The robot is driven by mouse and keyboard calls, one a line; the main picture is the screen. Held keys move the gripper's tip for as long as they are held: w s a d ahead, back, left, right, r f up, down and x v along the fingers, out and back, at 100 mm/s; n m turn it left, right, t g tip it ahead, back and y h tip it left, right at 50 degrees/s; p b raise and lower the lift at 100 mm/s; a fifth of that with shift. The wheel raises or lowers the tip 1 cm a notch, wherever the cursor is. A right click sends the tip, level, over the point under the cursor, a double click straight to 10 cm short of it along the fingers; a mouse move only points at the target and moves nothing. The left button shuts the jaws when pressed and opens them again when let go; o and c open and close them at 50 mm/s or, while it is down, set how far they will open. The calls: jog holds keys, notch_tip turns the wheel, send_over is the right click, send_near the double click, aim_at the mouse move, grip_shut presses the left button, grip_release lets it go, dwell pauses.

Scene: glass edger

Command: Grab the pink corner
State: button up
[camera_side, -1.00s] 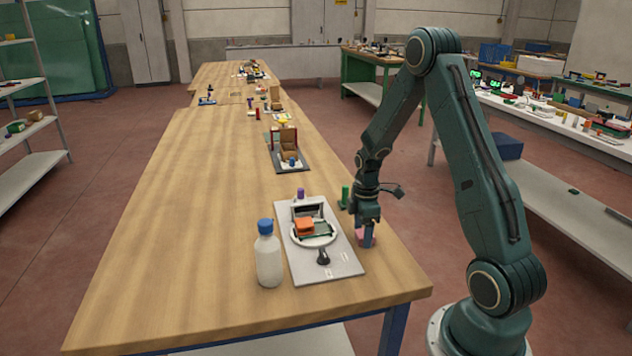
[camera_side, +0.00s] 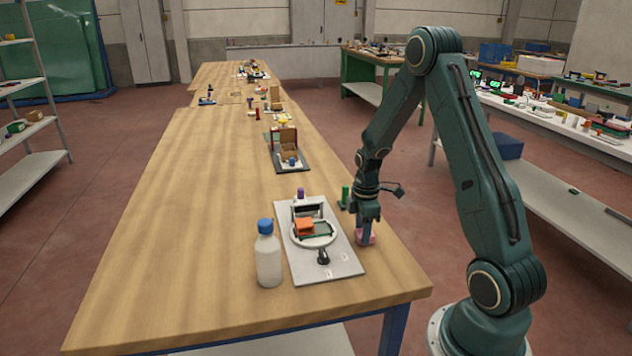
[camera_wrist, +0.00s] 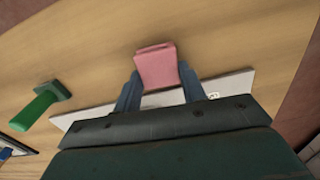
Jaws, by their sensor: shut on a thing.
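The pink corner (camera_wrist: 156,66) is a small pink block at the right side of the grey base plate, low at the wooden table. In the wrist view it sits between the two blue fingers of my gripper (camera_wrist: 160,85), which are shut on it. In the side view my gripper (camera_side: 366,232) points straight down, and the pink corner (camera_side: 364,239) shows at its fingertips. Whether the block touches the table is hard to tell.
A green post (camera_side: 345,195) stands behind my gripper. The table's left part (camera_side: 180,250) is clear.

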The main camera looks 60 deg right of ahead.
notch_tip(320, 180, up, 20)
dwell(0.6)
jog(key=shift+f, duration=0.1)
dwell(0.4)
